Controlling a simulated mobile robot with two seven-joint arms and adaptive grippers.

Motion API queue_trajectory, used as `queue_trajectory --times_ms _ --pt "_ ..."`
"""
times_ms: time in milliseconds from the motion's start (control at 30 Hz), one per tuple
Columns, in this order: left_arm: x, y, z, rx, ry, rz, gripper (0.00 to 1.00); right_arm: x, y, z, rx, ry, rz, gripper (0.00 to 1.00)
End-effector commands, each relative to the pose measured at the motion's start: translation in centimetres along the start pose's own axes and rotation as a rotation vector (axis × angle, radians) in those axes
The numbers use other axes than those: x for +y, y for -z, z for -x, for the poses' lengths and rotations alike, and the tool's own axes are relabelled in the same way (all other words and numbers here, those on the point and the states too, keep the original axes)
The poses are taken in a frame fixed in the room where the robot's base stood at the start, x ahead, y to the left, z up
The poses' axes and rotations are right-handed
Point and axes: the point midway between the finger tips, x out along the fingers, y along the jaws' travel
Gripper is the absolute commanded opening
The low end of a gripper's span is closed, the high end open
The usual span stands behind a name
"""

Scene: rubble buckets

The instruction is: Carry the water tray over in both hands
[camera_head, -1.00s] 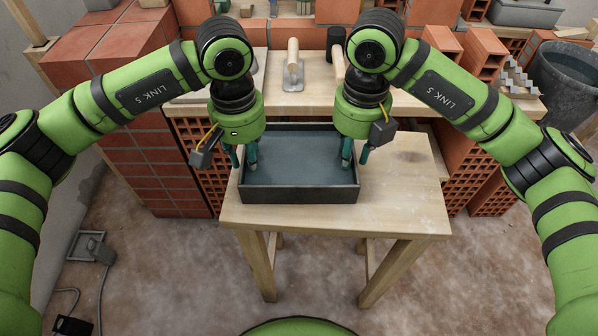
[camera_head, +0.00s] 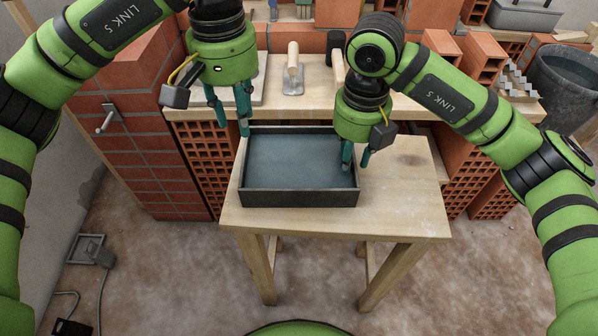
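The dark grey water tray (camera_head: 300,196) stands level on the wooden table, with blue-grey water inside. My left gripper (camera_head: 231,128) is raised above and beyond the tray's far left corner. Its teal fingers are apart, with nothing between them. My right gripper (camera_head: 355,162) is low at the tray's right wall. One finger is inside the tray and the other outside, and they look apart around the wall. Firm contact with the wall cannot be seen.
The wooden table (camera_head: 400,205) has free room to the right of the tray. A bench (camera_head: 290,103) behind it holds a trowel (camera_head: 293,75). Brick stacks (camera_head: 130,150) stand left and right. A dark bucket (camera_head: 568,85) is at the far right.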

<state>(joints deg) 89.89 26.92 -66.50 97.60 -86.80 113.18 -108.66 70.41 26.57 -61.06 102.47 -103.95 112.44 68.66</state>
Motion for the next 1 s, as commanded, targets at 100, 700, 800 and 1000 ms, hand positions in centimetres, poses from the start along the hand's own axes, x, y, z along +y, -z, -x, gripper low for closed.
queue_trajectory --times_ms 100,700,800,1000 --pt "0.0 0.0 0.6 0.001 0.001 -0.001 0.35 0.0 0.0 0.3 -0.001 -0.001 0.0 0.35" --pt "0.0 0.0 0.6 0.0 0.001 -0.001 0.35 0.0 -0.1 10.8 -0.004 0.001 -0.001 0.35" --pt "0.0 0.0 0.6 0.0 0.001 -0.001 0.35 0.0 0.0 11.6 -0.002 0.001 0.0 0.35" --pt "0.0 0.0 0.6 0.0 0.001 -0.001 0.35 0.0 0.0 12.1 0.001 0.0 0.0 0.35"
